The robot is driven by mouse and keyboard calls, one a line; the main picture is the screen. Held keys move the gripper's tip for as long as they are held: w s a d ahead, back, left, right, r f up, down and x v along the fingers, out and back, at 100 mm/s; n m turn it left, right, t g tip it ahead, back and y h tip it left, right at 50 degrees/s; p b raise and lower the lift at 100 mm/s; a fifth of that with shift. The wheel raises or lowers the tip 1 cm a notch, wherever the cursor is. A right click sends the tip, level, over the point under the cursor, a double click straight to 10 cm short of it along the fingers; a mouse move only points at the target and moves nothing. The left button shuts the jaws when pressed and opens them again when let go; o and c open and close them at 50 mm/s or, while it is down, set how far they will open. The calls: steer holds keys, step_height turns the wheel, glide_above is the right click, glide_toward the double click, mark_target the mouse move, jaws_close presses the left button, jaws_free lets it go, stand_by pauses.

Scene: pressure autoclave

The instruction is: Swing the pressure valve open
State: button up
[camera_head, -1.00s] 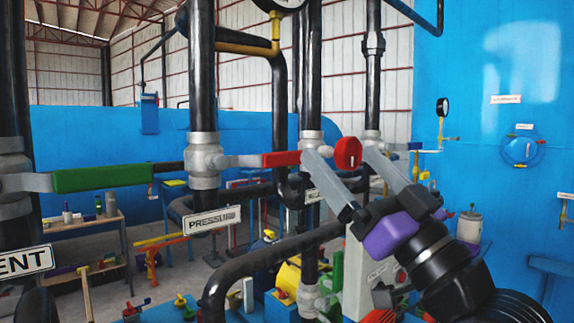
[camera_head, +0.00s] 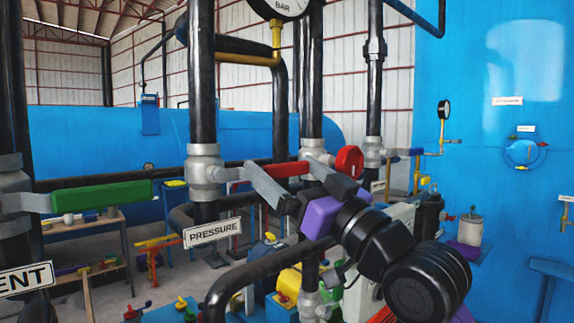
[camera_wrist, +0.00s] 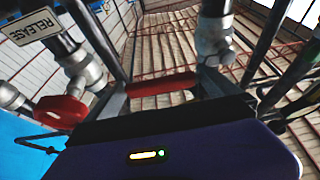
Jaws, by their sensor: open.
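The pressure valve has a grey body (camera_head: 204,172) on a vertical black pipe, above a white PRESSURE sign (camera_head: 212,232). Its lever, with a red grip (camera_head: 287,169), points right and lies roughly level. The red grip also shows in the wrist view (camera_wrist: 162,84), across the space between my two fingers. My gripper (camera_head: 282,167) is open, with its grey fingers spread on either side of the red grip. The near finger hides part of the lever in the head view. I cannot tell whether either finger touches the grip.
A green-handled valve lever (camera_head: 102,196) stands at the left. Behind my gripper is a round red knob (camera_head: 349,160), beside a RELEASE sign in the wrist view (camera_wrist: 34,25). A pressure gauge (camera_head: 283,6) hangs above. A black curved pipe (camera_head: 255,265) runs below my arm.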

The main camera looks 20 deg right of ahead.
steer(key=shift+w, duration=0.15)
steer(key=c, duration=1.9)
steer(key=shift+r, duration=0.1)
